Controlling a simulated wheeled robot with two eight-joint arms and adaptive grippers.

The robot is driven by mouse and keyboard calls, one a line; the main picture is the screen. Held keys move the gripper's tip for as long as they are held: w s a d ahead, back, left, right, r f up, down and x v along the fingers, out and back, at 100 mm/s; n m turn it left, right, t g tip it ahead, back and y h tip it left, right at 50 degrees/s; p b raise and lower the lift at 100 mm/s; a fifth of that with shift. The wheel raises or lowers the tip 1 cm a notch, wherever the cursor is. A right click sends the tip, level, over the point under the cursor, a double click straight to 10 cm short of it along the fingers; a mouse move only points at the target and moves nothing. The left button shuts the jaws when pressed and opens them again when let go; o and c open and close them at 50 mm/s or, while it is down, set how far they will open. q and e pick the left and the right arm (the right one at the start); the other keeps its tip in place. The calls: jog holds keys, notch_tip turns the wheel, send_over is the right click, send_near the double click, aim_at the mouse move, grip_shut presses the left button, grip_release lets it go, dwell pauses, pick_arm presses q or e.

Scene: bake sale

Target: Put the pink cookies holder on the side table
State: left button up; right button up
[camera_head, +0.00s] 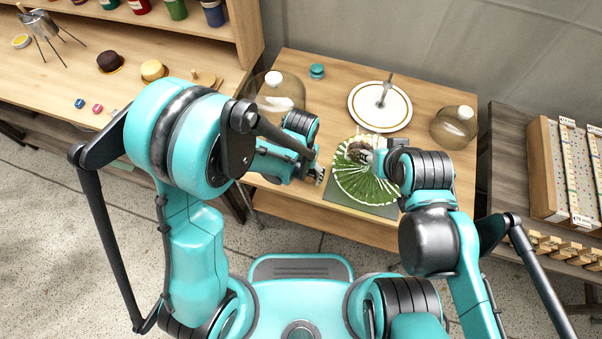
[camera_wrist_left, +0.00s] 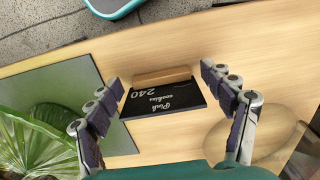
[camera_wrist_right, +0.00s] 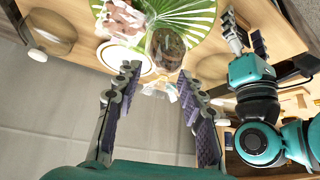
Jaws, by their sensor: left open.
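The pink cookies holder (camera_wrist_left: 165,100) is a small black sign reading "Pink cookies 240" in a light wooden base. It lies on the wooden table between the spread fingers of my left gripper (camera_wrist_left: 161,78), with a gap on each side. In the head view my left gripper (camera_head: 319,174) is low at the table, left of the green leaf mat, and the holder is hidden there. My right gripper (camera_wrist_right: 157,73) is open and empty. In the head view it hangs by the leaves (camera_head: 365,185) (camera_head: 368,155). I cannot tell which surface is the side table.
A white plate (camera_head: 366,112) and glass domes (camera_head: 281,92) (camera_head: 455,124) stand on the middle table (camera_head: 345,65). A dark wooden table (camera_head: 505,150) at the right bears boxes of goods. A long counter (camera_head: 60,75) with hats is at the left. My arms are close together.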

aim_at(301, 177)
pick_arm(q)
notch_tip(301, 177, up, 12)
jog(key=p, duration=0.4)
jog(key=s+a+r+n+t, duration=0.1)
jog(key=s+a+r+t, duration=0.1)
jog(key=a+r, duration=0.4)
jog(key=s+a+r+n+t, duration=0.2)
jog(key=a+r+t, duration=0.3)
jog(key=a, duration=0.7)
notch_tip(301, 177, up, 2)
jog(key=shift+s+r+n, duration=0.1)
jog(key=shift+s+n, duration=0.2)
jog(key=shift+s, duration=0.3)
jog(key=shift+d, duration=0.1)
